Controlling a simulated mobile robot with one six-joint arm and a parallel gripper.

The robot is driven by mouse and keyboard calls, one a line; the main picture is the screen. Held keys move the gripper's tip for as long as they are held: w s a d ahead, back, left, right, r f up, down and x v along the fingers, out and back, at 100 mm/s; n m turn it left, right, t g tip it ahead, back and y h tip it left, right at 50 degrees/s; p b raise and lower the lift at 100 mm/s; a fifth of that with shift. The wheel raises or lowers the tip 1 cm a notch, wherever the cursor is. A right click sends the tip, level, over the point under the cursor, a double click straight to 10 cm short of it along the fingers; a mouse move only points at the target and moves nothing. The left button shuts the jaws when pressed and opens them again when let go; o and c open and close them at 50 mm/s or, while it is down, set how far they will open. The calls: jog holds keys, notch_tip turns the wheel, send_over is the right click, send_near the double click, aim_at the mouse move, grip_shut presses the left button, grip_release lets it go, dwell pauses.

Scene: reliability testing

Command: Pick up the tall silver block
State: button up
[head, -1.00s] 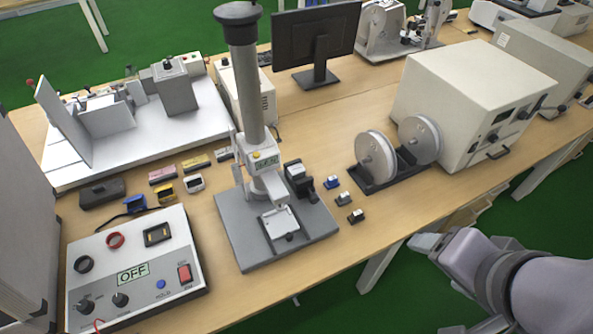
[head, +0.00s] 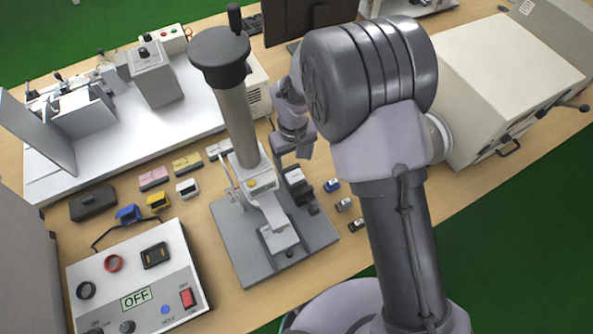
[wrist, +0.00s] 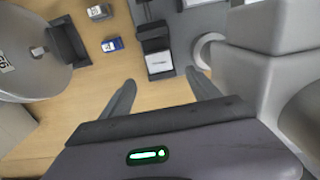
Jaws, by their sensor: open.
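My gripper (head: 291,152) reaches over the bench above and behind this block. In the wrist view my gripper (wrist: 160,80) has its two fingers spread and empty, with the block ahead of and between the fingertips, apart from them.
The press (head: 240,125) stands close left of my gripper. Small blocks, one blue (head: 332,185), lie right of its base. A control box (head: 140,280) reads OFF.

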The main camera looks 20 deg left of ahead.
aim_at(295, 175)
notch_tip(295, 175, down, 3)
jog(key=shift+f, duration=0.2)
jog(key=f, duration=0.2)
jog(key=f+b, duration=0.2)
jog(key=f, duration=0.1)
jog(key=shift+s+d+f, duration=0.2)
jog(key=shift+d+f, duration=0.05)
jog(key=shift+f, duration=0.05)
jog(key=shift+r, duration=0.15)
jog(key=shift+c, duration=0.4)
grip_shut()
